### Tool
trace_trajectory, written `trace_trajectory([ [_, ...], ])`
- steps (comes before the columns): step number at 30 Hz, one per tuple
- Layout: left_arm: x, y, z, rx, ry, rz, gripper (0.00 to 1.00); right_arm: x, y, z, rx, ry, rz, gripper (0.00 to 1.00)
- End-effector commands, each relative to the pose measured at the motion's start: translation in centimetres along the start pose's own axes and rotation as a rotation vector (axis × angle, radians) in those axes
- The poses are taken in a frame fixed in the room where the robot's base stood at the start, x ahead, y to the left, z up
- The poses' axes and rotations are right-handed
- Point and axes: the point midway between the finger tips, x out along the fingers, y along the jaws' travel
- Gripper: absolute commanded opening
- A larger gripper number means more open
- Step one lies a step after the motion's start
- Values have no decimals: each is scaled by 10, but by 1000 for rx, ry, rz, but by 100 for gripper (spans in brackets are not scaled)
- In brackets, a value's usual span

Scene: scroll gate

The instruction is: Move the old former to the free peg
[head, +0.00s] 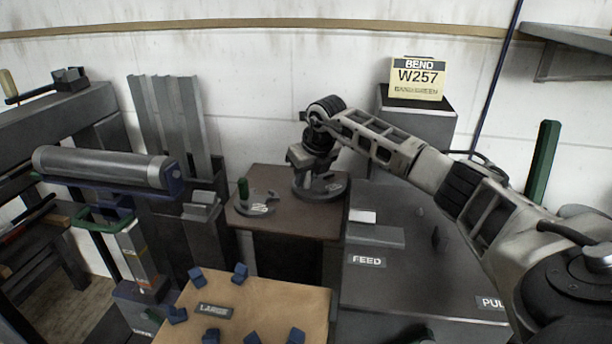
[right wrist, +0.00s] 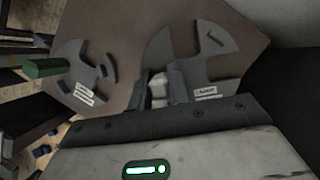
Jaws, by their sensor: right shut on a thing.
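My right gripper (head: 308,160) reaches over a brown-topped stand and is shut on the pale middle part of a grey, slotted, labelled former (head: 328,188). In the right wrist view this former (right wrist: 210,60) shows just beyond the fingers (right wrist: 158,88). I cannot tell whether it touches the stand top. A second, smaller-looking grey former (head: 264,204) lies on the left of the stand, with a dark green upright handle (head: 243,188) beside or on it; it shows in the wrist view too (right wrist: 82,75). No free peg can be clearly made out. My left gripper is out of view.
The brown stand top (head: 285,221) has bare room between the formers. In front is a tan board (head: 263,300) with several blue blocks. A dark machine table with a FEED label (head: 367,261) is to the right. A BEND W257 sign (head: 417,78) stands behind. A roller machine (head: 105,168) is at left.

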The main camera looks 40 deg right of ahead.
Motion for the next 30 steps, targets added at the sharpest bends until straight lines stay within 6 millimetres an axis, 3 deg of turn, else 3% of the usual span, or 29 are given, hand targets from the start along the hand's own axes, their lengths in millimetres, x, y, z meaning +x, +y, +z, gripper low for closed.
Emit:
trace_trajectory([
  [26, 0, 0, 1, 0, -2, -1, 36, 2, 0, 1, 0, -7, 1, 0],
  [27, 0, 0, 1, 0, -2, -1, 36, 1, 0, 1, 0, -7, 1, 24],
  [29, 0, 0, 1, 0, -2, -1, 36, 1, 0, 1, 0, -7, 1, 40],
  [30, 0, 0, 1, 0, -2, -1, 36, 2, 0, 1, 0, -6, 1, 44],
])
